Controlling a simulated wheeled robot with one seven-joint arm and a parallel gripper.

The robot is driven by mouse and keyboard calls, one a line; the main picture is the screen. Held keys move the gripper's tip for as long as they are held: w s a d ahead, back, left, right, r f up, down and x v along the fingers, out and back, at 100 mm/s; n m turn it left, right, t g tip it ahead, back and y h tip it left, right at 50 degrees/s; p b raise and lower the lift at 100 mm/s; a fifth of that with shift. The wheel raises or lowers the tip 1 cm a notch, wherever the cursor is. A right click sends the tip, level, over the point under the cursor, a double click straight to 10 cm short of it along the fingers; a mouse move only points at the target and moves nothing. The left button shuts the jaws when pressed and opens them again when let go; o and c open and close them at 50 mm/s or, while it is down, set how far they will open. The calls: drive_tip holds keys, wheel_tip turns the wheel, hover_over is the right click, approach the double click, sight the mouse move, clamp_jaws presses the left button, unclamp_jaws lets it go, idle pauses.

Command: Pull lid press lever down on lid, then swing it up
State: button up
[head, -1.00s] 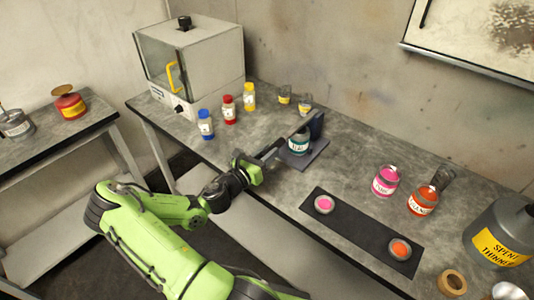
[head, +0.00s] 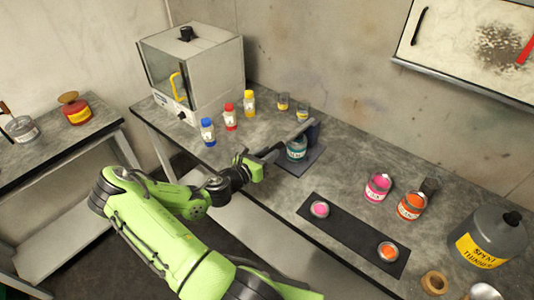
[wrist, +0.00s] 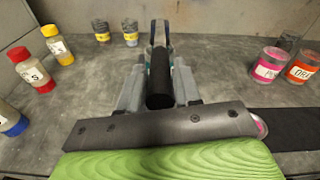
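The lid press (head: 313,133) stands on the bench, with a teal-labelled can (head: 297,149) on its base. The can's lid is hidden in the wrist view by the lever and fingers.
Blue, red and yellow bottles (head: 230,117) stand left of the press, below a box cabinet (head: 200,70). Pink (head: 377,187) and orange (head: 411,206) cans stand to the right. A dark mat (head: 340,235) lies at the bench front. A large thinner can (head: 487,240) is far right.

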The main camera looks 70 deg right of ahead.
drive_tip(key=o, duration=0.3)
drive_tip(key=v, duration=1.5)
drive_tip(key=shift+w+a, duration=0.2)
drive_tip(key=shift+a, duration=0.2)
drive_tip(key=shift+f, duration=0.1)
drive_tip(key=w+a+m+t+y, duration=0.3)
drive_tip(key=a+m+y, duration=0.25)
drive_tip(key=a, duration=0.25)
drive_tip(key=w+a+m+t+y, duration=0.2)
drive_tip(key=a+m+y, duration=0.3)
drive_tip(key=a+m, duration=0.15)
drive_tip(key=s+a+r+m+t+y, duration=0.1)
drive_tip(key=s+a+r+t+y, duration=0.1)
drive_tip(key=a+r, duration=0.5)
drive_tip(key=s+a+r+m+t+y, duration=0.1)
drive_tip(key=a+r+m+t+y, duration=0.1)
drive_tip(key=a+r+t, duration=0.3)
drive_tip(key=a+r, duration=0.3)
drive_tip(key=r, duration=0.1)
drive_tip(key=shift+s+a+m, duration=0.3)
drive_tip(key=shift+s+a, duration=0.05)
